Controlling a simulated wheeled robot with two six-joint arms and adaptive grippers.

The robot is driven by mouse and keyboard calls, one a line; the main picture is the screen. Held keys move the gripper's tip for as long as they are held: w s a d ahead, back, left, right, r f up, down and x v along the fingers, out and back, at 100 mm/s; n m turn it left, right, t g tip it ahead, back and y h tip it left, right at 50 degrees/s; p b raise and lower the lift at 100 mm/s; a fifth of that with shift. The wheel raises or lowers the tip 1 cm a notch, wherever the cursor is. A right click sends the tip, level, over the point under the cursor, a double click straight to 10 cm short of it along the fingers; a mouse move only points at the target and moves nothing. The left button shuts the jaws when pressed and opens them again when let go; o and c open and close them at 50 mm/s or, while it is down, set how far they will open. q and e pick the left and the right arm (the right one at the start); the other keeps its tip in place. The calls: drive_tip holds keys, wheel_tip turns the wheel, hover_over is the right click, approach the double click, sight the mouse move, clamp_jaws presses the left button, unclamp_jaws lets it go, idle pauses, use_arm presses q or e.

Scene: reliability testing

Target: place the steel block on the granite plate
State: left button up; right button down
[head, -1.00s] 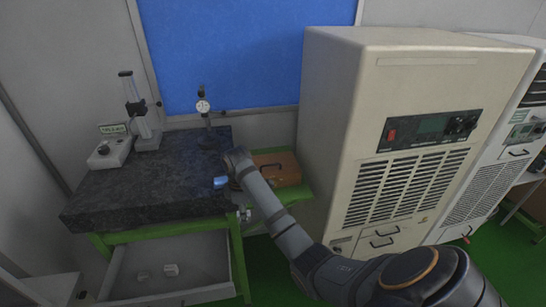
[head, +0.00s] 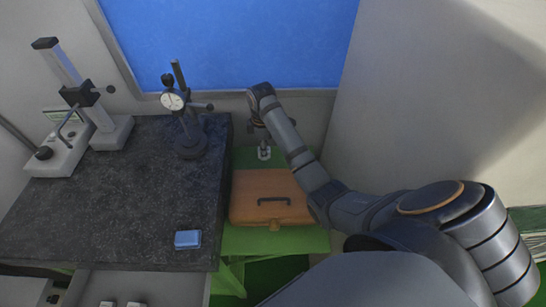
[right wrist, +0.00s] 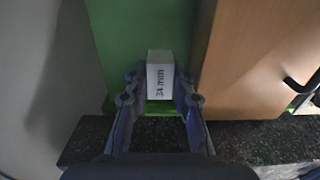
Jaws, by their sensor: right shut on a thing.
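The steel block (right wrist: 160,76) is pale grey with dark markings on its face and shows in the right wrist view between my fingers. My right gripper (right wrist: 159,92) is shut on it. In the head view my right gripper (head: 264,150) points down over the green side shelf, behind the wooden case; the block is small there. I cannot tell whether the block still touches the shelf. The granite plate (head: 110,195) is a dark speckled slab to the left of the gripper. Its middle is bare. My left gripper is not in view.
A wooden case with a black handle (head: 272,198) lies on the green shelf (head: 275,241). On the plate stand a dial gauge (head: 174,101), a comparator stand (head: 75,80) and a small blue box (head: 188,239). A tall cabinet (head: 430,90) stands at right.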

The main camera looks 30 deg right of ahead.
drive_tip(key=f, duration=0.2)
drive_tip(key=s+a+f+p, duration=0.1)
drive_tip(key=shift+f, duration=0.2)
drive_tip(key=shift+w+d+f, duration=0.1)
drive_tip(key=shift+w+f, duration=0.05)
drive_tip(key=shift+f, duration=0.1)
drive_tip(key=f, duration=0.1)
drive_tip(key=f+p, duration=0.1)
drive_tip(key=f, duration=0.1)
drive_tip(key=shift+w+d+f, duration=0.15)
drive_tip(key=shift+d+f, duration=0.05)
drive_tip(key=shift+f, duration=0.25)
drive_tip(key=shift+a, duration=0.1)
drive_tip(key=c, duration=1.4)
unclamp_jaws()
drive_tip(key=shift+f, duration=0.15)
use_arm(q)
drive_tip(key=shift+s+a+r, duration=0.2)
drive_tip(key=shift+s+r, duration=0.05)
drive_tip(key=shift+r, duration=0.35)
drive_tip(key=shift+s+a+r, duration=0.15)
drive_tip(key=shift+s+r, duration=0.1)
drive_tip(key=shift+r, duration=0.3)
